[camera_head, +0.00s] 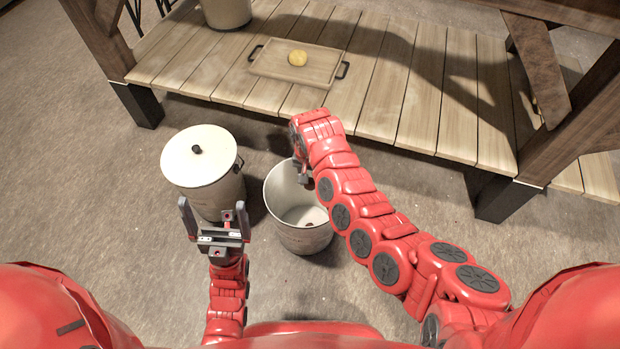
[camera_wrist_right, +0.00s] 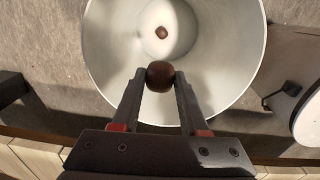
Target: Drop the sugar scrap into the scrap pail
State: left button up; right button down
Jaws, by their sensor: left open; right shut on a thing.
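An open white pail (camera_head: 283,220) stands on the floor, and its inside (camera_wrist_right: 110,60) fills much of the right wrist view. My right gripper (camera_head: 302,176) is over its mouth, fingers pointing down into it. In the right wrist view my right gripper (camera_wrist_right: 160,92) is shut on a dark brown round piece (camera_wrist_right: 160,74), likely the sugar scrap. The head view hides this piece. A smaller brown piece (camera_wrist_right: 161,32) lies on the pail's bottom and shows in the head view (camera_head: 309,224). My left gripper (camera_head: 213,217) is open and empty, in front of a lidded pail.
The lidded pail (camera_head: 205,195) with a black knob stands left of the open pail. Behind is a low slatted wooden shelf (camera_head: 400,80) with a tray (camera_head: 265,66) holding a yellow round thing (camera_head: 298,58) and another container (camera_head: 226,12). Floor in front is clear.

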jog(key=shift+f, duration=0.7)
jog(key=shift+r, duration=0.1)
jog(key=shift+c, duration=1.7)
grip_release()
notch_tip(320, 180, up, 18)
jog(key=p, duration=0.6)
jog(key=shift+a+f+p, duration=0.2)
jog(key=shift+f+p, duration=0.05)
jog(key=shift+p, duration=0.1)
jog(key=shift+w+f, duration=0.1)
